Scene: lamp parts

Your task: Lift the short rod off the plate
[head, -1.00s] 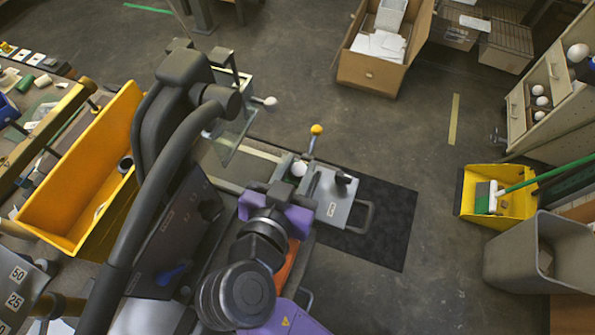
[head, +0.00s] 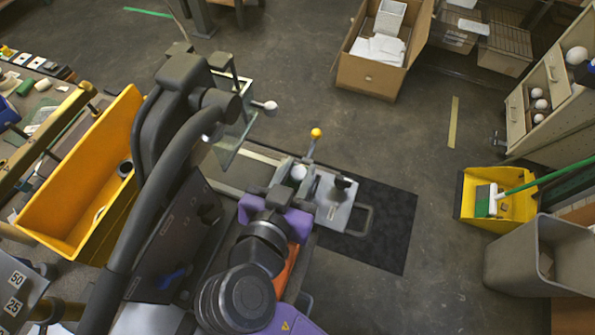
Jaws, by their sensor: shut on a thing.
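My gripper (head: 292,176) is at the middle of the head view, seen from behind, past its purple wrist. It is over the left part of a grey metal plate (head: 333,215) with a handle on its right side. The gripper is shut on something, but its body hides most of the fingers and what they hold. A white ball (head: 299,173) shows at the fingers; I cannot tell whether it belongs to the short rod. I cannot make out the short rod clearly, nor whether it touches the plate.
A thin lever with a yellow knob (head: 316,133) stands just behind the gripper. A dark knob (head: 346,181) is on the plate's right. A clear guard (head: 233,138) and a yellow bin (head: 75,185) are to the left. A dark mat (head: 390,235) lies clear to the right.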

